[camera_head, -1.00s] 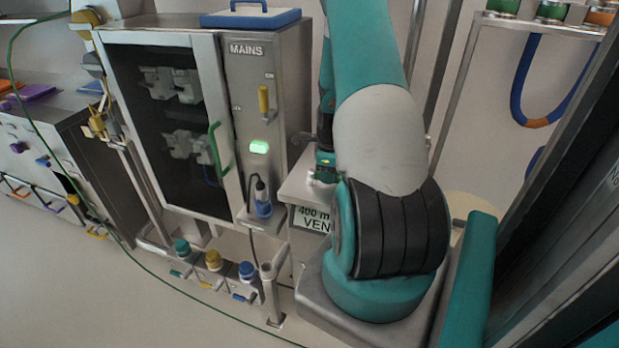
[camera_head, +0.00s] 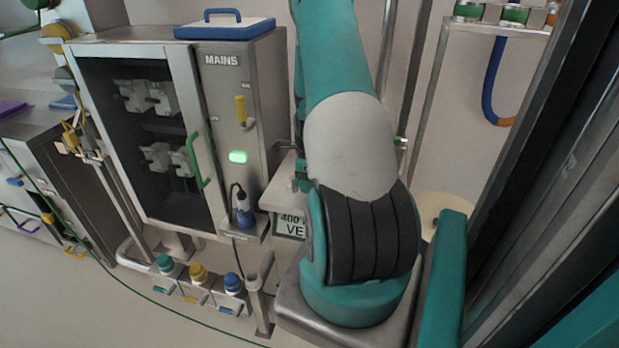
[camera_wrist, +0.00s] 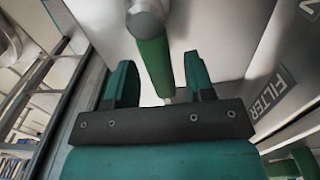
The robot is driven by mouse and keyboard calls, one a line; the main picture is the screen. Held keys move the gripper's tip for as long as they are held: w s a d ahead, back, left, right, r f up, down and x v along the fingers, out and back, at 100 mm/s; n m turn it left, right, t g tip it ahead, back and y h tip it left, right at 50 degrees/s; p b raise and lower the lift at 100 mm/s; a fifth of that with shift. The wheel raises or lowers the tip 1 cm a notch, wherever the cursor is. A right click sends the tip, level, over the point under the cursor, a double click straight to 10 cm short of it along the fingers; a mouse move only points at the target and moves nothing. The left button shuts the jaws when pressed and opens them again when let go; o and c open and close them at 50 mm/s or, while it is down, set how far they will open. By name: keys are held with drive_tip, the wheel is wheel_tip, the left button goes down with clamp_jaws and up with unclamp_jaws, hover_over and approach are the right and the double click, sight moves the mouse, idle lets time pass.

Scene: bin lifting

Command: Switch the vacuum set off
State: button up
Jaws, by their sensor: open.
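In the wrist view my gripper (camera_wrist: 160,62) is open, with its two teal fingers apart. A green bar-shaped handle (camera_wrist: 152,62) with a grey metal end lies between the fingers; whether either finger touches it I cannot tell. A pale panel (camera_wrist: 215,30) stands behind it, and a dark "FILTER" label (camera_wrist: 270,92) is on the right. In the head view my arm hides the gripper and most of a pale unit with a sign (camera_head: 291,225) reading "400" and "VE". I cannot tell for sure which unit is the vacuum set.
A steel cabinet marked MAINS (camera_head: 222,60) has a yellow lever (camera_head: 240,110), a lit green lamp (camera_head: 238,157) and a green door handle (camera_head: 194,160). A blue plug (camera_head: 244,215) sits below. A dark frame (camera_head: 530,130) is close on the right.

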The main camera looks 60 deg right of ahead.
wheel_tip(320, 180, up, 17)
drive_tip(key=b, duration=0.2)
drive_tip(key=shift+r, duration=0.2)
idle(0.5)
